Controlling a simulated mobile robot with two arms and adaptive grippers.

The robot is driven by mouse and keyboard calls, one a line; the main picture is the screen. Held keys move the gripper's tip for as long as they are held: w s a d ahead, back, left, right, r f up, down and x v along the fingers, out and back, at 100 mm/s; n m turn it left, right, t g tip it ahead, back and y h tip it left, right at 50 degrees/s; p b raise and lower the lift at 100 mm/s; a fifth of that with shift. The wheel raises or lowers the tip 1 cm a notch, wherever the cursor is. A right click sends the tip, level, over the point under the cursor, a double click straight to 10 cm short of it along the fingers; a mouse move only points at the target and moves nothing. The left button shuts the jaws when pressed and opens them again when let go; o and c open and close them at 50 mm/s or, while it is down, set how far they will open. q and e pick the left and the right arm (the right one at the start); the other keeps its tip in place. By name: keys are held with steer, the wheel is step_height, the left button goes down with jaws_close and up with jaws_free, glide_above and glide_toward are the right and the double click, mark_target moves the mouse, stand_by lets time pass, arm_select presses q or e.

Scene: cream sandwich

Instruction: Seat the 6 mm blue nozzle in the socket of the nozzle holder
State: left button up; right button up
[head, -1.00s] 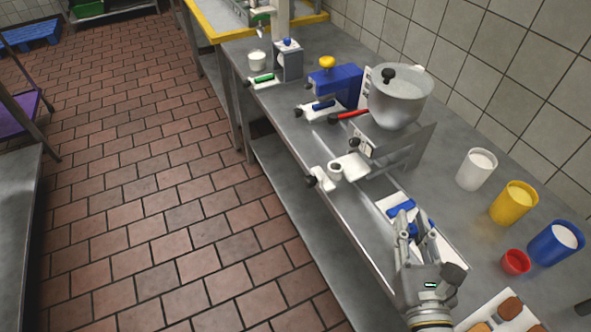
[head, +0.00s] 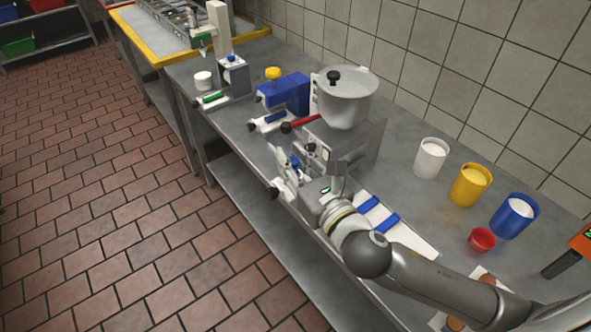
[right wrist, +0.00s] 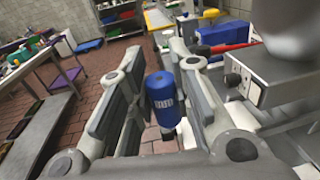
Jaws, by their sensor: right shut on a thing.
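My right gripper (head: 289,172) is at the front of the hopper machine. In the right wrist view its two fingers (right wrist: 160,110) stand on either side of the blue nozzle (right wrist: 162,92), a blue cylinder with pale markings, and it is shut on it. The nozzle looks close to upright. A white part (right wrist: 187,134), perhaps the nozzle holder, shows just below and beside it. I cannot tell whether they touch, and the socket is hidden. In the head view the gripper covers most of that area. My left gripper is not in view.
The hopper machine (head: 346,98) stands behind the gripper. A white tray (head: 413,240) with blue pieces lies to the right. White (head: 431,158), yellow (head: 470,186) and blue (head: 514,216) containers and a red cup (head: 481,240) stand along the back. A blue device (head: 283,97) stands further left.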

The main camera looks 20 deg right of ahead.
steer(key=w+d+f, duration=0.1)
steer(key=w+f, duration=0.1)
steer(key=w, duration=0.1)
steer(key=w+d+f, duration=0.1)
steer(key=w+f, duration=0.1)
steer(key=f, duration=0.1)
steer(key=w+d+f, duration=0.1)
steer(key=w+f, duration=0.1)
steer(key=w, duration=0.1)
steer(key=shift+w+d+f+b, duration=0.1)
steer(key=shift+w+f+b, duration=0.15)
steer(key=shift+w+b, duration=0.1)
steer(key=shift+w+d+f, duration=0.1)
steer(key=shift+w+f, duration=0.05)
steer(key=shift+f, duration=0.75)
steer(key=shift+w+f, duration=0.1)
steer(key=shift+f, duration=0.8)
steer(key=shift+f, duration=0.15)
steer(key=o, duration=0.5)
steer(key=shift+o, duration=0.7)
